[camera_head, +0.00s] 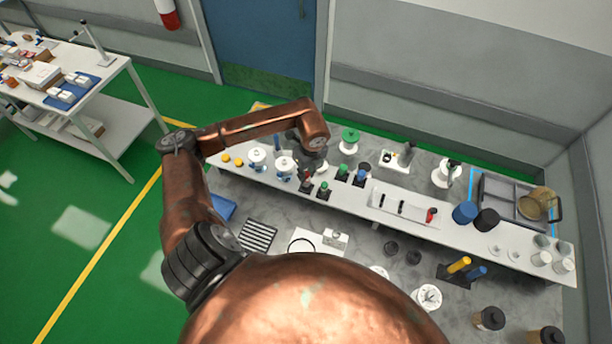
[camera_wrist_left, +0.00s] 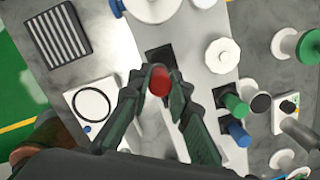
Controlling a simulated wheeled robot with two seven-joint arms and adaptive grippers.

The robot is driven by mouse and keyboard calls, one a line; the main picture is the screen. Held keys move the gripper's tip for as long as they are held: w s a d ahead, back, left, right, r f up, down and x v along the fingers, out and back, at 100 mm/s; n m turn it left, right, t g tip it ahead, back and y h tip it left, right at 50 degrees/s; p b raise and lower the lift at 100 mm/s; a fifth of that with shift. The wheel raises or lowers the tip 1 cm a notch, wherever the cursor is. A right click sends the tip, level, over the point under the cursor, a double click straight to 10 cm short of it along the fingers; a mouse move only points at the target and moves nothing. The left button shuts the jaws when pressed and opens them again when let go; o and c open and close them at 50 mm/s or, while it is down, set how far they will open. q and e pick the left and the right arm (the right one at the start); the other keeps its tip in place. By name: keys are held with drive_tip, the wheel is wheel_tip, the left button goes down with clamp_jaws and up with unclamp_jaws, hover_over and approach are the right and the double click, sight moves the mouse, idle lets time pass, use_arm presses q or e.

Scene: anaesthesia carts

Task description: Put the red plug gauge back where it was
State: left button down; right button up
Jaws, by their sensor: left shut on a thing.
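My left gripper (camera_head: 307,178) hangs over the raised white shelf of the bench. In the left wrist view the red plug gauge (camera_wrist_left: 159,80) sits between the fingertips (camera_wrist_left: 160,88), and the jaws are shut on it. Its red end faces the camera, and its lower part is hidden. A dark square block (camera_wrist_left: 160,58) lies just beyond it in that view; I cannot tell whether the gauge touches it. Green gauges (camera_head: 323,190) and a blue gauge (camera_head: 361,177) stand in dark blocks beside the gripper. My right gripper is not in view.
White spools (camera_head: 285,163) stand close left of the gripper. A green-topped spool (camera_head: 350,140) stands behind. A white tray (camera_head: 400,206) with a red-ended item lies right. In front are a striped black plate (camera_head: 258,236) and a white plate with a black ring (camera_head: 303,236).

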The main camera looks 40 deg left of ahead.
use_arm(q)
drive_tip(key=shift+w+a+f, duration=0.2)
drive_tip(key=shift+f, duration=0.2)
drive_tip(key=shift+w+a+f, duration=0.15)
drive_tip(key=shift+w+f, duration=0.05)
drive_tip(key=shift+f, duration=0.15)
wheel_tip(320, 180, down, 2)
drive_tip(key=shift+f+p, duration=0.1)
drive_tip(key=shift+p, duration=0.8)
drive_tip(key=shift+f, duration=0.35)
drive_tip(key=c, duration=2.3)
unclamp_jaws()
drive_tip(key=shift+f, duration=0.15)
drive_tip(key=o, duration=0.5)
